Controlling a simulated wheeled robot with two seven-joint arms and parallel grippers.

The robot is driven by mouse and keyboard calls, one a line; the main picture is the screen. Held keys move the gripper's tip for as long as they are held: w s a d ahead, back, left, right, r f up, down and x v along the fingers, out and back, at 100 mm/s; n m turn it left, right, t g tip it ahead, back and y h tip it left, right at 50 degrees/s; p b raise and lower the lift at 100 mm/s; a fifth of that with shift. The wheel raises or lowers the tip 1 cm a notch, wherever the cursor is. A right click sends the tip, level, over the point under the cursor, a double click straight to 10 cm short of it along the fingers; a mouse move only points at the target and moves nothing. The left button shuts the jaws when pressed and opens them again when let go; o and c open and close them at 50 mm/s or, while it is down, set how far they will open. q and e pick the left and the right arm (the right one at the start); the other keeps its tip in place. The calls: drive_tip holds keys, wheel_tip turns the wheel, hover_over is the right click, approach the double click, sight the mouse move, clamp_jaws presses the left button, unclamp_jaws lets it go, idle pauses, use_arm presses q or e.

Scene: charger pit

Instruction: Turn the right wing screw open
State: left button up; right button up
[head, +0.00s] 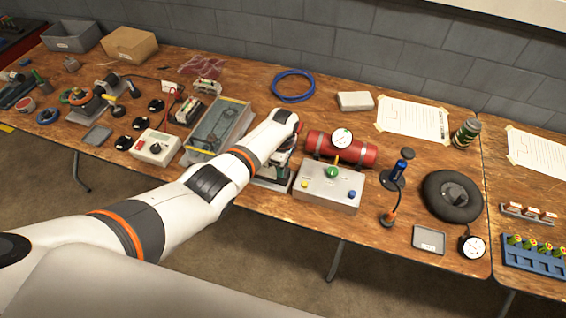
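My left arm reaches in from the lower left across the front edge of the table. Its wrist end is above a grey-based device (270,184), between the clear-walled box and the red cylinder. My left gripper (281,160) points down there and is mostly hidden by my wrist, so its fingers cannot be made out. The device is largely covered by my arm. I cannot make out the right wing screw in this view. My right gripper is not in view.
A grey box with coloured knobs (328,190) and a red cylinder with a gauge (362,154) stand close to the right of my wrist. A clear-walled box (237,112) is to the left. A blue cable coil (293,86) lies behind, with bare wood around it.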

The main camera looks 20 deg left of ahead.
use_arm(q)
drive_tip(key=shift+a+n, duration=0.1)
drive_tip(key=shift+n, duration=0.3)
drive_tip(key=o, duration=1)
wheel_tip(320, 180, up, 12)
drive_tip(key=shift+r+p, duration=0.1)
drive_tip(key=shift+p, duration=0.35)
